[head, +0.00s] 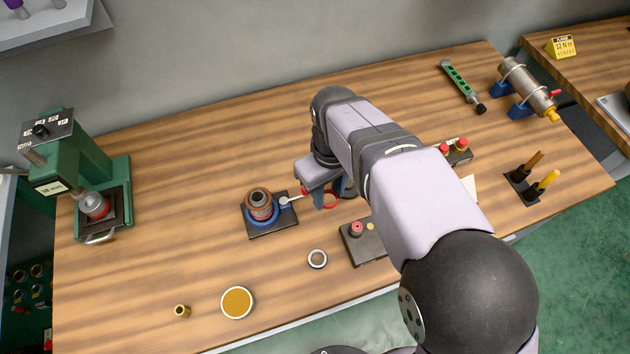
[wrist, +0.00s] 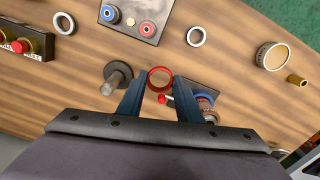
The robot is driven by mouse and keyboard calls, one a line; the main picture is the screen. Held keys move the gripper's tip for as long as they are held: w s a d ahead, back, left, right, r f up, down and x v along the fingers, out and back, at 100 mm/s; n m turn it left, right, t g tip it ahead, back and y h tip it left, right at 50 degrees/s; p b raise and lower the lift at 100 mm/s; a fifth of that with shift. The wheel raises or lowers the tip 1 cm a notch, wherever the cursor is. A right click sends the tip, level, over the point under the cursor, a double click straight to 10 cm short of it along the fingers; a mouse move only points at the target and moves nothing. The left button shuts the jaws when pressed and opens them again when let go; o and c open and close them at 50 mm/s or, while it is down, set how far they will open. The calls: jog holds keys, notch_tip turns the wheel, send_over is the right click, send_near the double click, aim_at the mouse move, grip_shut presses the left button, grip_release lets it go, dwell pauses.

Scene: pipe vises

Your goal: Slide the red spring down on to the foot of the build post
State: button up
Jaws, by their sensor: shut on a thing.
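My gripper (head: 323,203) is shut on the red spring (head: 331,200), which looks like a red ring. In the wrist view the spring (wrist: 160,79) sits between the two blue fingertips (wrist: 159,82). A bare grey post with a round dark foot (wrist: 117,79), which looks like the build post, stands just left of the gripper in the wrist view. The spring is beside this post, not around it. In the head view my gripper and arm mostly hide the post (head: 349,187). I cannot tell the spring's height above the table.
A square dark base (head: 270,230) with a blue ring, a brown part and a red-tipped lever stands close by the gripper. A dark block (head: 365,248) and a loose metal ring (head: 317,259) lie nearer the front edge. A green press (head: 122,190) stands far left.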

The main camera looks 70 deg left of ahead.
jog(key=shift+m, duration=0.4)
jog(key=w+a+r+p, duration=0.1)
jog(key=w+a+p, duration=0.1)
jog(key=p, duration=0.1)
jog(key=w+a+r+p, duration=0.1)
jog(key=w+a+p, duration=0.1)
jog(key=w+p, duration=0.1)
jog(key=w+a+r+p, duration=0.1)
jog(key=w+a+p, duration=0.2)
jog(key=shift+w+r+p, duration=0.25)
jog(key=shift+p, duration=0.15)
jog(key=shift+w+a+r+n, duration=0.1)
jog(key=shift+a+r+n, duration=0.25)
jog(key=shift+r+n, duration=0.25)
jog(key=shift+r, duration=0.1)
jog(key=shift+f+b, duration=1.55)
jog(key=shift+f, duration=1.4)
jog(key=shift+f+b, duration=2.7)
jog(key=shift+f, duration=1.4)
